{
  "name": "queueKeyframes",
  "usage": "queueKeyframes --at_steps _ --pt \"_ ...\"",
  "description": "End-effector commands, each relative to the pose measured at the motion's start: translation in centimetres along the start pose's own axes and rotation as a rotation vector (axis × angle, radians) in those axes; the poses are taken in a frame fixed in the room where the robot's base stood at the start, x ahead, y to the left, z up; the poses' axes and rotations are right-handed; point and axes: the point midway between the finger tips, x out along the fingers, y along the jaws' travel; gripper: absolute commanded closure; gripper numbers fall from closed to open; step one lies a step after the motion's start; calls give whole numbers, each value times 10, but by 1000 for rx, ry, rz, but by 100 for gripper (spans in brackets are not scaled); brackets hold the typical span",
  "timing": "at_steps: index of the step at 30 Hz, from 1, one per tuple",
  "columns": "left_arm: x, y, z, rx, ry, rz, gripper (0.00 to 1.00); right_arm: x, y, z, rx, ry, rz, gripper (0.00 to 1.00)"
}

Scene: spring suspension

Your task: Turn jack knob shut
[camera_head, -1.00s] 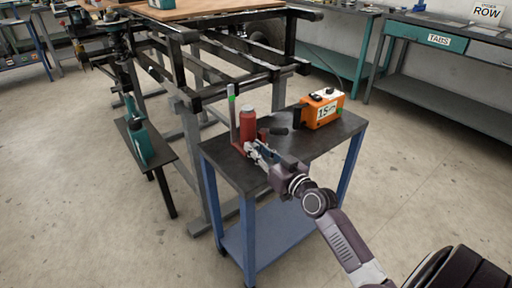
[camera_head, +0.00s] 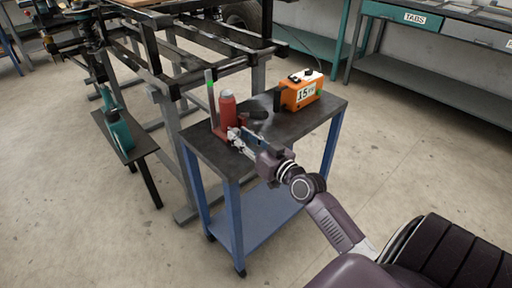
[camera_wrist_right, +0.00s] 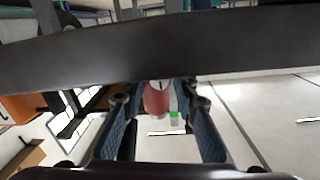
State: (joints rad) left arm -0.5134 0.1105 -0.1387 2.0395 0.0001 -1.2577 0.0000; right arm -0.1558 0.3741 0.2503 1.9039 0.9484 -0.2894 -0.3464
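A red bottle jack (camera_head: 228,110) stands on the dark top of a blue-legged cart (camera_head: 190,140), beside an upright grey post with a green mark (camera_head: 210,88). My right gripper (camera_head: 238,136) is at the jack's base, on its near right side. In the right wrist view the two blue-padded fingers (camera_wrist_right: 160,98) are apart, with the red jack (camera_wrist_right: 157,101) showing between and beyond their tips. The jack knob cannot be made out clearly, and I cannot tell whether a finger touches it. My left gripper is not in view.
An orange box (camera_head: 301,92) marked 15 stands on the cart behind the jack. A dark metal frame (camera_head: 180,78) is close behind the cart's left side. A teal tool (camera_head: 117,128) sits on a stand at left.

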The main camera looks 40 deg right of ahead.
Motion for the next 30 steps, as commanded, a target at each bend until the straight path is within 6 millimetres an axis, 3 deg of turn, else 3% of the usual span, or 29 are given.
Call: queueKeyframes --at_steps 15,22,30 --pt "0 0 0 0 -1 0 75 -81 0 2 -1 -4 -1 73" --pt "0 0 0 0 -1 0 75 -98 -1 0 -1 -1 -1 73" --pt "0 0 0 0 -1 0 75 -101 -1 0 1 1 -1 73"
